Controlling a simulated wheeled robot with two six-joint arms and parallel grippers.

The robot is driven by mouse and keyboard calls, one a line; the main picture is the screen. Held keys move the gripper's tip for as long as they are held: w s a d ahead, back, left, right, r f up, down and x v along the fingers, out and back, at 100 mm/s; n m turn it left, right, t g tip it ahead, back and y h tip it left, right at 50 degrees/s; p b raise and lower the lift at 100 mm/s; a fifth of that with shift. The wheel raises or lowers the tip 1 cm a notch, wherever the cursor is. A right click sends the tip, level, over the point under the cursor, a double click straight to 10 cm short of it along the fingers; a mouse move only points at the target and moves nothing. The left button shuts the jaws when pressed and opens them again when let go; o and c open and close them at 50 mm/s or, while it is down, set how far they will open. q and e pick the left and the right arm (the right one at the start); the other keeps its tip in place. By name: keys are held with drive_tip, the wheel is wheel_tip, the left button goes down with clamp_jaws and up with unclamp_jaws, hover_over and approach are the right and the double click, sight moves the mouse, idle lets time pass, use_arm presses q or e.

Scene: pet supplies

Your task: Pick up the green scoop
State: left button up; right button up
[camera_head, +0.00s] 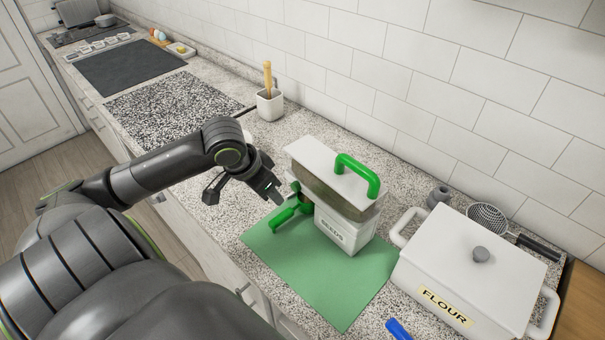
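The green scoop (288,214) is at the left side of a white box labelled SEEDS (344,232), over a green mat (325,285). Part of the scoop is hidden against the box, so I cannot tell whether it hangs there or rests on the mat. The box has a pale lid (317,163) with a green handle (368,169). My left gripper (241,192) is open and empty, with its fingers spread apart. It is just left of and above the scoop, seemingly not touching it. My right gripper is not in view.
A white FLOUR box (460,262) with a lid stands at the right. A blue object (398,329) is at the bottom edge. A metal strainer (489,217) lies near the tiled wall. A white holder (270,104) stands behind. The mat's front part is clear.

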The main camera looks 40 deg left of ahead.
sight(286, 212)
use_arm(q)
drive_tip(key=x, duration=0.3)
drive_tip(key=shift+d+f, duration=0.1)
drive_tip(key=shift+f, duration=0.05)
drive_tip(key=x, duration=0.3)
drive_tip(key=shift+w+f, duration=0.1)
drive_tip(key=shift+f, duration=0.05)
drive_tip(key=shift+w+f, duration=0.25)
drive_tip(key=shift+f, duration=0.4)
drive_tip(key=shift+w+d+f, duration=0.1)
drive_tip(key=shift+w+f, duration=0.05)
drive_tip(key=shift+f, duration=0.4)
drive_tip(key=shift+p+x, duration=0.4)
drive_tip(key=shift+x, duration=1.65)
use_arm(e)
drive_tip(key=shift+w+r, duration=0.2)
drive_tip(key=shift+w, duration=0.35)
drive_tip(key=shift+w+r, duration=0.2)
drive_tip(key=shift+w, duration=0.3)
use_arm(q)
clamp_jaws()
